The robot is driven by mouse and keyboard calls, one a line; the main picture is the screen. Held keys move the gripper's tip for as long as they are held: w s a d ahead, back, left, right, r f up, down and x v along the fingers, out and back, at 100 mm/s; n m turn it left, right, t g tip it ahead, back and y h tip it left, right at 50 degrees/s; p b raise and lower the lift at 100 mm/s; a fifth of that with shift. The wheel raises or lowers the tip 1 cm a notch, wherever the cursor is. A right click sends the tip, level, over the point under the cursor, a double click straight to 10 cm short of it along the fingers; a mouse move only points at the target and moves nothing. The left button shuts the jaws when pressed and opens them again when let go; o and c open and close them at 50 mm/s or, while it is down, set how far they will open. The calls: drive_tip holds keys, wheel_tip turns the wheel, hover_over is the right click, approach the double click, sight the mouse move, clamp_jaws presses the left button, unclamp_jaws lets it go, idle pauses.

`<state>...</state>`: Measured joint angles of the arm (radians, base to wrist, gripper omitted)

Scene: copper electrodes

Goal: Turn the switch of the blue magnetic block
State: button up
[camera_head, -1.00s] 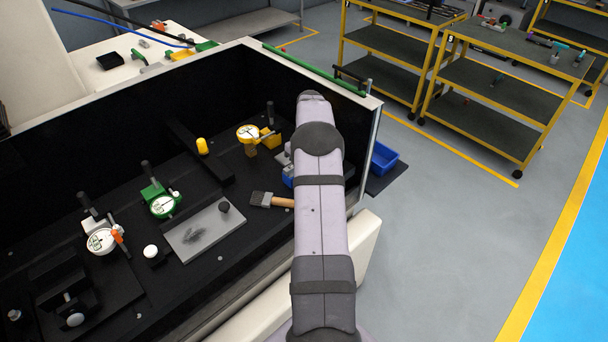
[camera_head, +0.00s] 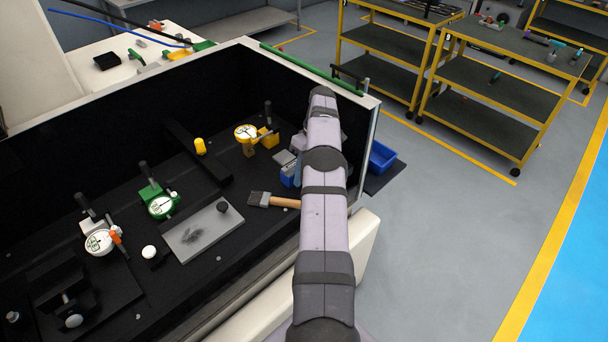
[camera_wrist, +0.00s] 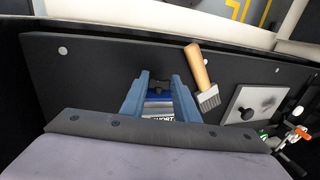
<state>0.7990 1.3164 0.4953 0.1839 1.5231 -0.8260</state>
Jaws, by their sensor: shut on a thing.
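The blue magnetic block (camera_head: 287,181) sits on the black bench floor at the right end, mostly hidden behind my arm in the head view. In the wrist view its silver and blue face, with a printed label (camera_wrist: 160,119), shows between my fingers. A small dark switch (camera_wrist: 162,87) lies between the fingertips. My gripper (camera_wrist: 161,80) has blue fingers on both sides of it and is shut on the switch. The exact contact at the tips is too small to see.
A brush (camera_head: 272,201) with a wooden handle lies close to the block. A yellow dial gauge (camera_head: 247,133) stands behind it, and a grey plate (camera_head: 203,232) with a black knob lies to the left. The bench wall is close on the right.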

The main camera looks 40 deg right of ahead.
drive_tip(key=o, duration=1.1)
drive_tip(key=shift+r+b, duration=0.3)
drive_tip(key=shift+r, duration=0.2)
drive_tip(key=shift+r+p, duration=1.45)
drive_tip(key=shift+r, duration=3.1)
